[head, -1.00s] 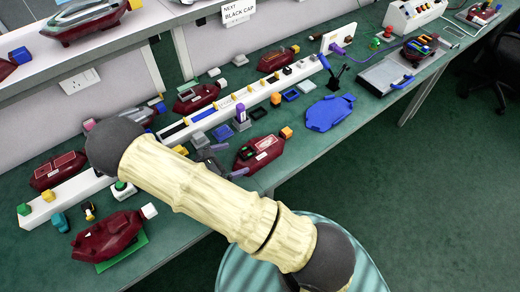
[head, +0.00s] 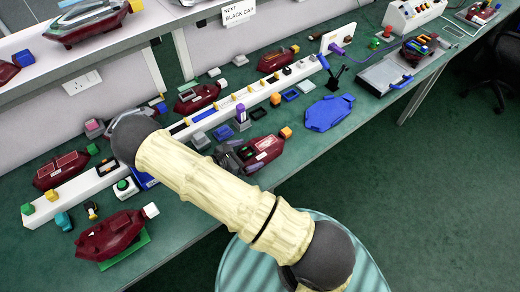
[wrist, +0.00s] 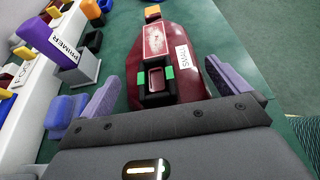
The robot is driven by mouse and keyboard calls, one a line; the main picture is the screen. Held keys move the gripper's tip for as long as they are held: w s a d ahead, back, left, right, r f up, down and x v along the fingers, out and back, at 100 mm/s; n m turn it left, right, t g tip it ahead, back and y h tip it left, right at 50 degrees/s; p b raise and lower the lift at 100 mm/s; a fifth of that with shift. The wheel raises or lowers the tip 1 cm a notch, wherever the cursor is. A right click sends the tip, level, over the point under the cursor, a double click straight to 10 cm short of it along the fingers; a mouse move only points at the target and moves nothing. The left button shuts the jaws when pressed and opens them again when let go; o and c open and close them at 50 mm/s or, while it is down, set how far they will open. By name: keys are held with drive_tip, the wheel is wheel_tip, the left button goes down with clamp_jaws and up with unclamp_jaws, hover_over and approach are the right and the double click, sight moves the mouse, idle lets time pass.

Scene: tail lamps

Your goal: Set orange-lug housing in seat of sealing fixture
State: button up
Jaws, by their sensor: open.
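The orange-lug housing is a long maroon body (head: 265,147) with an orange block at its far end, lying on the green bench. In the wrist view the maroon housing (wrist: 178,52) points away from me, with a "SWAL"-like white label and a black part with green sides at its near end. My gripper (wrist: 165,88) is open, its two grey-purple fingers apart on either side of that near end. In the head view my gripper (head: 232,155) covers the housing's left part. A blue housing-shaped plate (head: 325,112) lies to the right; I cannot tell whether it is the sealing fixture's seat.
A white rail (head: 225,112) with small coloured parts runs behind the housing. A purple "PRIMER" block (wrist: 60,42) stands close left of my gripper. Other maroon housings (head: 112,235) lie along the bench. A grey panel with a blue handle (head: 388,75) is farther right.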

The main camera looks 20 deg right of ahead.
idle(0.4)
drive_tip(key=c, duration=0.8)
wheel_tip(320, 180, up, 10)
drive_tip(key=shift+b, duration=0.4)
